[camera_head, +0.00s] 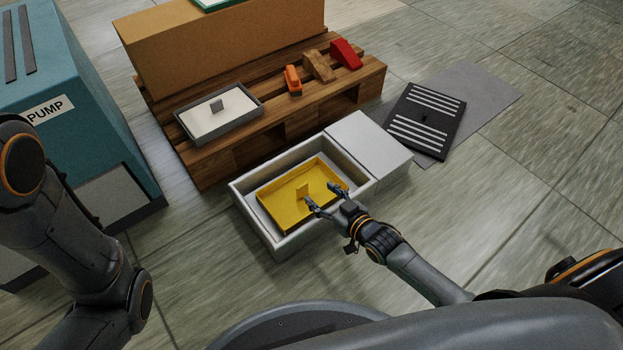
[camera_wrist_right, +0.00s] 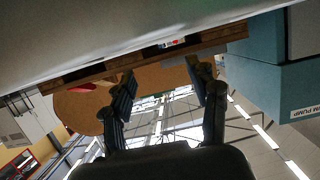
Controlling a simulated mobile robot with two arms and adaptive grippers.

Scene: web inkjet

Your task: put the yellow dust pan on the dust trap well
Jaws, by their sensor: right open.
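The yellow dust pan (camera_head: 277,210) is a shallow tray with a small upright tab. It lies inside the open compartment of the pale grey dust trap well (camera_head: 286,246), within its walls. Whether it rests fully flat on the bottom is hard to tell. My right gripper (camera_head: 322,195) is open over the pan's right side, with its fingers pointing toward the tab and apparently not around it. The right wrist view shows the two spread fingers (camera_wrist_right: 168,100) with nothing between them. My left arm shows at the left, but its gripper is outside the picture.
A wooden pallet (camera_head: 215,168) behind the well bears a grey tray with white contents (camera_head: 210,118), a cardboard box (camera_head: 225,45), and orange, brown and red items. A teal pump cabinet (camera_head: 95,95) stands left. A black slotted cover (camera_head: 427,118) lies on a grey mat at right.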

